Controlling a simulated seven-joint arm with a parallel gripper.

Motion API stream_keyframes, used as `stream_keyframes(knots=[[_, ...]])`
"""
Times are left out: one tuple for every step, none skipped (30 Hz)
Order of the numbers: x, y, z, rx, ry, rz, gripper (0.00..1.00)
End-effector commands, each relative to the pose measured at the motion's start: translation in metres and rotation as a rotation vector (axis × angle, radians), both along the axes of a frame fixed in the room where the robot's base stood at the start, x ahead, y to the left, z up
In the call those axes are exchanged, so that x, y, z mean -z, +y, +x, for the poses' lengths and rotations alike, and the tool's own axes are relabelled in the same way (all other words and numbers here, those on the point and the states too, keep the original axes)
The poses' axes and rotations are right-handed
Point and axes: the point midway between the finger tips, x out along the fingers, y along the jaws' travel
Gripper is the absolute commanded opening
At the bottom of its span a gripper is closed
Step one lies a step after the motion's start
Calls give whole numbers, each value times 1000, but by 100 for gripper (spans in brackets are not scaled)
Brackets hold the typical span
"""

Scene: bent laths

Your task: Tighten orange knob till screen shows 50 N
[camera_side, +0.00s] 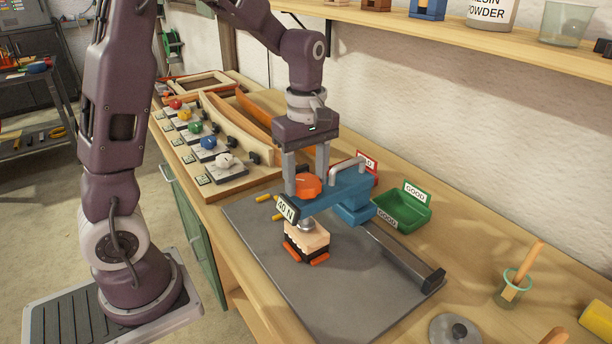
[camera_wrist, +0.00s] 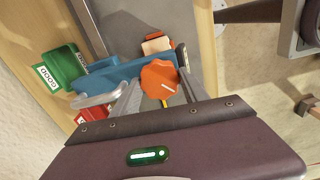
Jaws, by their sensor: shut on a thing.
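The orange knob (camera_side: 308,186) sits on top of the blue clamp (camera_side: 345,190); in the wrist view the knob (camera_wrist: 160,79) shows a white mark on its face. My gripper (camera_side: 305,179) is above the clamp with its two fingers on either side of the knob, shut on it. The small screen (camera_side: 287,209) on the clamp's front end reads a two-digit number and "N"; the first digit is unclear, 5 or 6. Below the clamp's screw, a stack of pale and dark laths (camera_side: 307,240) with orange pads stands on the grey mat (camera_side: 360,310).
A green GOOD bin (camera_side: 405,208) and a red bin (camera_side: 368,162) stand behind the clamp. A board with several coloured knobs (camera_side: 208,145) lies at the left. A dark rail (camera_side: 400,255) runs along the mat. A brush in a glass (camera_side: 515,285) stands at the right.

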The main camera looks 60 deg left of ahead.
Motion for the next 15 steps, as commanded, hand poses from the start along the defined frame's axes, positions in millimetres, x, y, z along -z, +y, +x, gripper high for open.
stream_keyframes(knots=[[0,0,0,48,0,1,12],[0,0,0,83,1,1,12],[0,0,0,126,1,1,12],[0,0,0,153,1,1,12],[0,0,0,173,1,1,12],[0,0,0,191,1,1,11],[0,0,0,199,1,1,11],[0,0,0,202,1,1,11],[0,0,0,202,0,1,11],[0,0,0,201,0,1,11],[0,0,0,201,0,1,11],[-1,0,0,200,0,1,11],[-1,0,0,200,0,1,11],[0,0,0,200,0,1,11],[-1,0,0,200,0,1,60]])
